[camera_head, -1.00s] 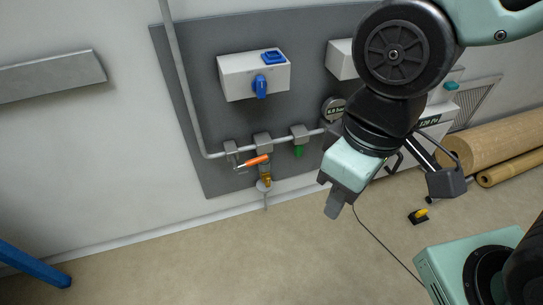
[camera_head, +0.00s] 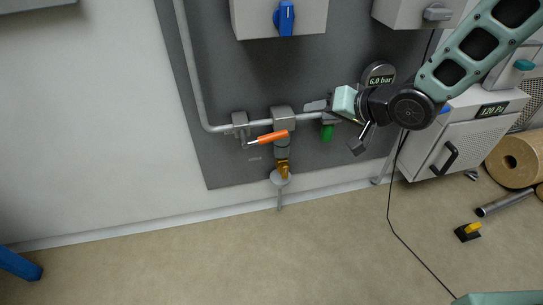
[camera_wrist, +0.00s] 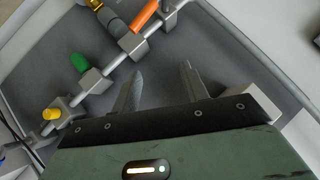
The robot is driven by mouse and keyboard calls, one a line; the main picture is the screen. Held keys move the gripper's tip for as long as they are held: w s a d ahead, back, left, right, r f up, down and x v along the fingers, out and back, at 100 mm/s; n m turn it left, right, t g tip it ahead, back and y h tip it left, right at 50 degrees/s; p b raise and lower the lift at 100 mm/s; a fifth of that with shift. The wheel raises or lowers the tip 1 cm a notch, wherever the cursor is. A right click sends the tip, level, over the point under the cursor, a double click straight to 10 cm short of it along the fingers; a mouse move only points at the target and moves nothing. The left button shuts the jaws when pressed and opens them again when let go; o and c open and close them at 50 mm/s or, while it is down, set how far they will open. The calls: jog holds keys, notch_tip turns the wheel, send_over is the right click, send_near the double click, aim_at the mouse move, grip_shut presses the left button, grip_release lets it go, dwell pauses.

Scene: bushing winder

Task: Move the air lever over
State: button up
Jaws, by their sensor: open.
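An orange-handled lever (camera_head: 272,137) sits on the grey pipe on the dark wall panel, its handle sloping slightly up to the right. It also shows at the top of the wrist view (camera_wrist: 144,14). My gripper (camera_head: 318,106) is near the panel, right of the orange lever and above the green handle (camera_head: 327,132). In the wrist view my gripper's fingers (camera_wrist: 162,71) are apart with nothing between them. The orange lever lies beyond the fingertips, apart from them. The green handle (camera_wrist: 80,62) is left of the fingers.
A brass fitting (camera_head: 284,169) hangs below the pipe. A gauge reading 6.0 bar (camera_head: 380,75) is close to my wrist. A box with a blue knob (camera_head: 285,18) is above. A yellow knob (camera_wrist: 51,113) shows at the wrist view's left. The floor below is mostly open.

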jog(key=w+f+m+y+b, duration=0.2)
jog(key=w+f+y+b, duration=0.15)
jog(key=f+b, duration=0.65)
jog(key=m+t+y+b, duration=0.1)
jog(key=m+y+b, duration=0.1)
jog(key=y+b, duration=0.2)
send_near(275, 137)
jog(key=b+x, duration=0.1)
jog(key=x, duration=0.2)
jog(key=b+x, duration=0.2)
jog(key=x, duration=0.2)
jog(key=w+f+b+x, duration=0.1)
jog(key=b+x, duration=0.1)
jog(key=x, duration=0.1)
jog(key=shift+w, duration=0.1)
jog(key=shift+w+a+r+b, duration=0.2)
jog(key=shift+w+a+b, duration=0.25)
jog(key=shift+a, duration=0.15)
grip_shut()
